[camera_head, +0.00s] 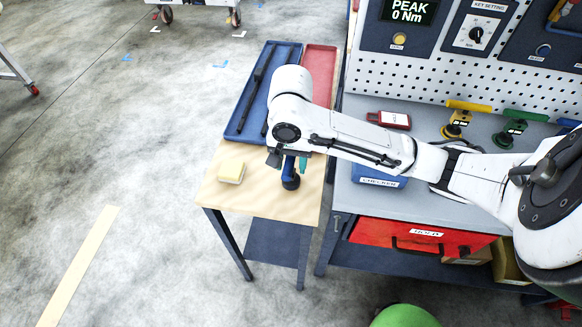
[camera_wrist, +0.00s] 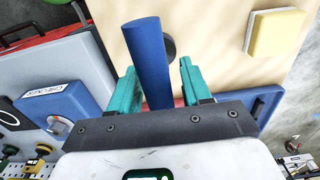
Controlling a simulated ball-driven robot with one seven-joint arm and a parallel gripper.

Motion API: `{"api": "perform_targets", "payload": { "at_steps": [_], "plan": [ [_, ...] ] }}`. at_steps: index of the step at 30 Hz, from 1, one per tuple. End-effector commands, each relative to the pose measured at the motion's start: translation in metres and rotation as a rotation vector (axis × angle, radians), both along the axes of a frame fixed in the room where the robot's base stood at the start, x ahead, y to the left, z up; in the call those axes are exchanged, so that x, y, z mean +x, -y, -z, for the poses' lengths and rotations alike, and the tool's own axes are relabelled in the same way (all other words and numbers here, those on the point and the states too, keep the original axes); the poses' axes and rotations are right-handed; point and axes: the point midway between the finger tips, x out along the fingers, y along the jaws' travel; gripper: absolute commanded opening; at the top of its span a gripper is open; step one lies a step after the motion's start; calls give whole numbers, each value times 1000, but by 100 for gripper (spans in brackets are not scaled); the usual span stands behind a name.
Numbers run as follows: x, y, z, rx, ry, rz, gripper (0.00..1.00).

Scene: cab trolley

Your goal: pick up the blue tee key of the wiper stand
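On the grey bench stand several small stands with tee keys: a yellow one (camera_head: 468,105), a green one (camera_head: 526,115) and, at the far right, a blue tee key (camera_head: 568,122), partly hidden by my arm. Labels there are too small to read. My gripper (camera_head: 292,163) is over the wooden table, away from those keys. In the wrist view a thick blue cylinder (camera_wrist: 148,55) lies between the teal fingers (camera_wrist: 160,80) and reaches past their tips. Its dark round end or base shows in the head view. Whether the fingers touch the cylinder cannot be told.
A yellow-and-white sponge-like block (camera_head: 231,172) lies on the wooden table (camera_head: 265,203). Behind are a blue tray (camera_head: 238,128) with dark rods and a red tray (camera_head: 320,62). A blue box (camera_head: 378,181) and a red case (camera_head: 390,120) sit on the bench, below a perforated panel.

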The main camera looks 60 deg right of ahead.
Motion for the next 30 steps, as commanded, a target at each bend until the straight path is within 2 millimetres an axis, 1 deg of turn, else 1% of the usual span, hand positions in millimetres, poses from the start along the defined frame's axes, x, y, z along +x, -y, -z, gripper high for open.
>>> {"api": "perform_targets", "payload": {
  "at_steps": [1,2,14,15,30],
  "plan": [
    [0,0,0,0,0,0,43],
    [0,0,0,0,0,0,40],
    [0,0,0,0,0,0,1],
    [0,0,0,0,0,0,0],
    [0,0,-1,-1,1,0,0]
  ]
}}
